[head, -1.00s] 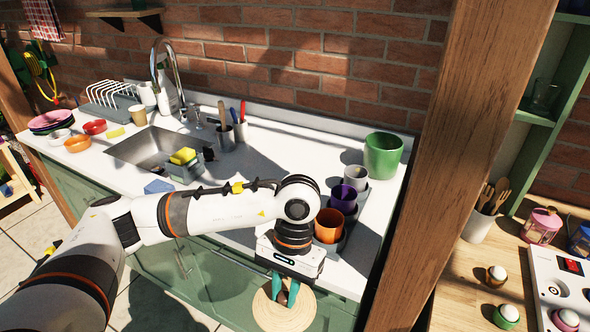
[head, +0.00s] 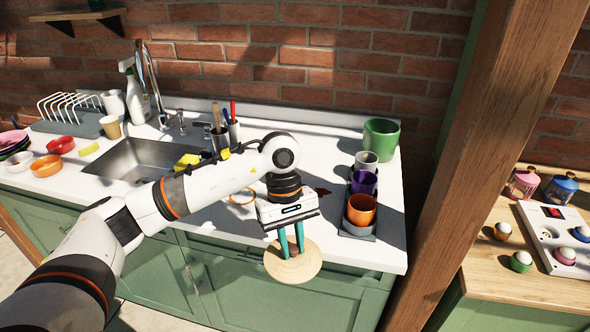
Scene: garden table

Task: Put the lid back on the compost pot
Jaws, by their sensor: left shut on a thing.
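The lid is a round, pale wooden disc (head: 306,268). My left gripper (head: 292,252) is shut on its upper middle, with the teal fingers pointing down. The lid hangs level or slightly tilted in front of the counter's front edge; I cannot tell its exact height. The green pot (head: 381,140), likely the compost pot, stands upright at the back right of the counter. Its top is open. The lid is well apart from it, to the front left. My right gripper is not in view.
A dark tray with white (head: 366,161), purple (head: 363,183) and orange (head: 361,210) pots stands on the counter (head: 318,160) in front of the green pot. A wooden post (head: 462,170) rises to the right. The sink (head: 140,160) is at left.

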